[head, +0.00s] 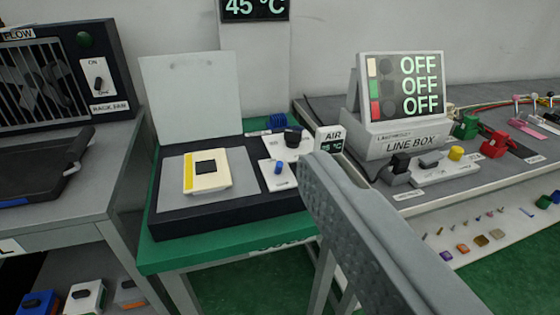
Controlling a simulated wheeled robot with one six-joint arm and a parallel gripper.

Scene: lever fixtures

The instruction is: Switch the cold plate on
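The cold plate is a dark block on a green-topped stand, with a light grey plate surface (244,165) and a raised pale panel (192,95) behind it. A cream block (206,171) with a yellow edge and a black square lies on the grey surface. At its right is a small white switch panel with a blue lever (278,167). Behind that sits a black knob (293,137) on a white base. One grey finger of my gripper (320,170) comes in from the lower right, its tip appearing right of the blue lever. The other finger is not distinguishable.
An AIR display (329,139) stands behind my fingertip. At right, the line box (403,135) shows OFF three times, above switches and coloured parts. At left is a rack fan (45,75) with an ON-labelled switch. A wall display reads 45 °C.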

